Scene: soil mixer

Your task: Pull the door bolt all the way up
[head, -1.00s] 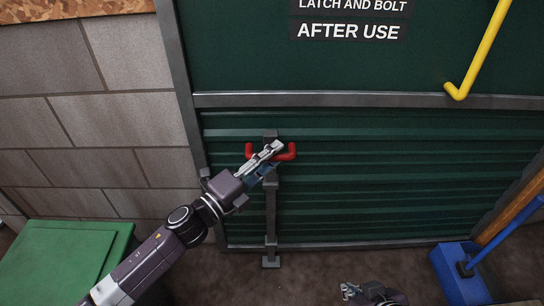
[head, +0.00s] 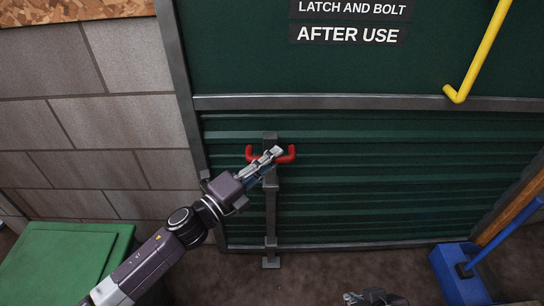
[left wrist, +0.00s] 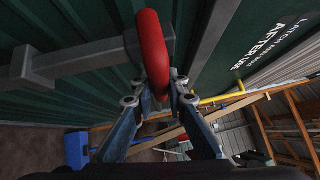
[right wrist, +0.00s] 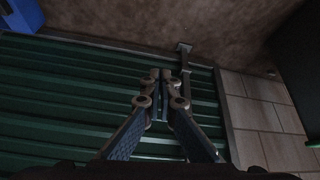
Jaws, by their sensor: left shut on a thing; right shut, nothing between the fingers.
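The door bolt is an upright grey bar (head: 270,205) on the green door (head: 350,185), with a red handle (head: 287,154) across its top. Its foot is by the floor at the door's lower edge. My left gripper (head: 274,156) is at the handle. In the left wrist view the red handle (left wrist: 152,50) runs between the fingers of the left gripper (left wrist: 160,98), which are shut on it. My right gripper (head: 366,299) shows at the bottom edge of the head view. In the right wrist view the right gripper (right wrist: 160,78) is shut and empty, with the bolt (right wrist: 185,70) beyond it.
A yellow bar (head: 482,55) hangs on the upper door at the right. A green bin (head: 60,260) stands at lower left. A blue container (head: 460,272) with a blue pole stands at lower right. A block wall (head: 100,120) borders the door's left side.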

